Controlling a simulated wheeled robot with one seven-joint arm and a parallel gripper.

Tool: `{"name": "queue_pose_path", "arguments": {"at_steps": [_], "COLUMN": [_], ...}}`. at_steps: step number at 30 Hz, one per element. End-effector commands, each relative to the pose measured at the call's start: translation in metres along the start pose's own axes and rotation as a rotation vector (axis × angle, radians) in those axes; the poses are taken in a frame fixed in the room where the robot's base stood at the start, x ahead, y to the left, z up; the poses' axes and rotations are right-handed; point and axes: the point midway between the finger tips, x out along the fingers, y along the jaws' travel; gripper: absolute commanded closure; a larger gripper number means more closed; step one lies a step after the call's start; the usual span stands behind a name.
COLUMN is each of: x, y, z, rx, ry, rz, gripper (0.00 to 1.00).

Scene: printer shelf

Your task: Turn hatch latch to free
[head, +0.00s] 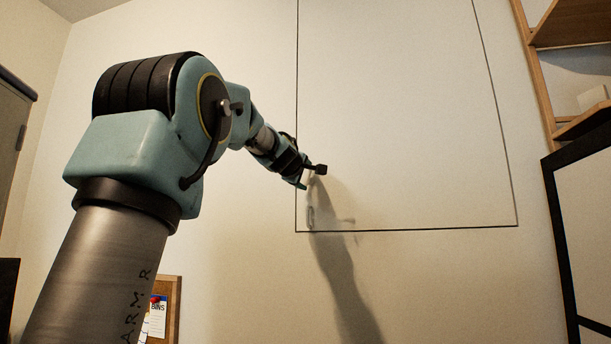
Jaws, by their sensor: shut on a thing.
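The hatch (410,120) is a large pale panel in the wall, outlined by a thin dark seam, and it looks flush with the wall. My gripper (307,178) is at the hatch's lower left, just inside its left seam. It is small in the view and shut on the hatch latch, which is mostly hidden by the fingers and shadow. How far the latch is turned cannot be told. A small grey oval mark (310,216) shows on the panel just below the gripper.
A wooden shelf (540,75) stands at the right, with a black-framed panel (580,230) below it. A cork board (162,308) with pinned papers hangs at the lower left. The wall around the hatch is clear. My arm's shadow falls below the gripper.

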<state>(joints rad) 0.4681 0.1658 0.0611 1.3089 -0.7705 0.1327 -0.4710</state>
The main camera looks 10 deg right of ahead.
Motion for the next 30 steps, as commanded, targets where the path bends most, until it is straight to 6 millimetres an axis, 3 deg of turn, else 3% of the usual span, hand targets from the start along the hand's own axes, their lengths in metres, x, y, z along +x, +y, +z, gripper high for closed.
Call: {"name": "queue_pose_path", "arguments": {"at_steps": [15,30], "x": [0.0001,0.0002], "y": [-0.0004,-0.0010], "z": [-0.0009,-0.0004], "rx": [-0.314,-0.362], "ry": [0.002,0.001], "rz": [-0.001,-0.001], "gripper": [0.88,0.88]}}
